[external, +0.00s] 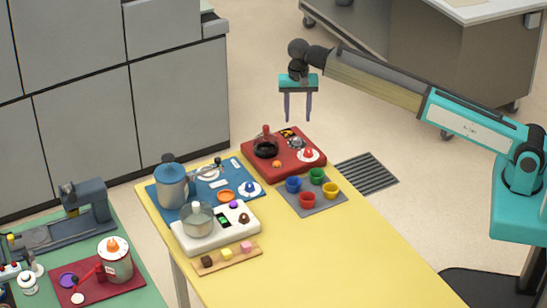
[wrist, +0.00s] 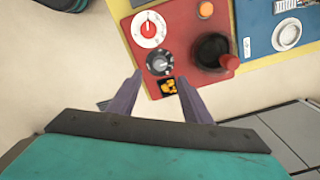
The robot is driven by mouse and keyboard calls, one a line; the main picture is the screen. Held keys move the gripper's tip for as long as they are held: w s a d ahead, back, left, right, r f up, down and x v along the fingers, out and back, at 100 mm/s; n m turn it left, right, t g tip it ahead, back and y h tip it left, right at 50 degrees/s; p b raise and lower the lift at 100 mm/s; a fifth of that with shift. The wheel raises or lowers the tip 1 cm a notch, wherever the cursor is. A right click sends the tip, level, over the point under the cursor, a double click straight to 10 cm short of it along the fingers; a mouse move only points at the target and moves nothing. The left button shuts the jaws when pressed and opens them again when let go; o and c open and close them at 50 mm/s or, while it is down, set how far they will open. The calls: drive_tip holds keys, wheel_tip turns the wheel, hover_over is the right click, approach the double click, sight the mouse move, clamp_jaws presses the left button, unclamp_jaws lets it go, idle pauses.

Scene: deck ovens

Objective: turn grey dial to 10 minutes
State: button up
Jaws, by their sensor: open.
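The grey dial (wrist: 159,62) is a small round dark knob with a lighter face on the red panel (wrist: 178,30). It also shows in the external view (external: 297,143), near the panel's back right edge. My gripper (external: 297,120) is open and empty, pointing down in the air above the back of the panel. In the wrist view its fingertips (wrist: 159,75) lie on either side of the dial's near edge in the picture, apart from it. The dial's exact setting is too small to read.
Beside the grey dial are a white dial with a red knob (wrist: 149,29), a black-and-yellow square (wrist: 167,86), an orange button (wrist: 205,9) and a black round part with a red handle (wrist: 212,50). Coloured cups stand on a grey mat (external: 320,208). The yellow table (external: 340,260) is clear in front.

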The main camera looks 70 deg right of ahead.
drive_tip(key=shift+r+b, duration=0.4)
drive_tip(key=shift+r, duration=2.05)
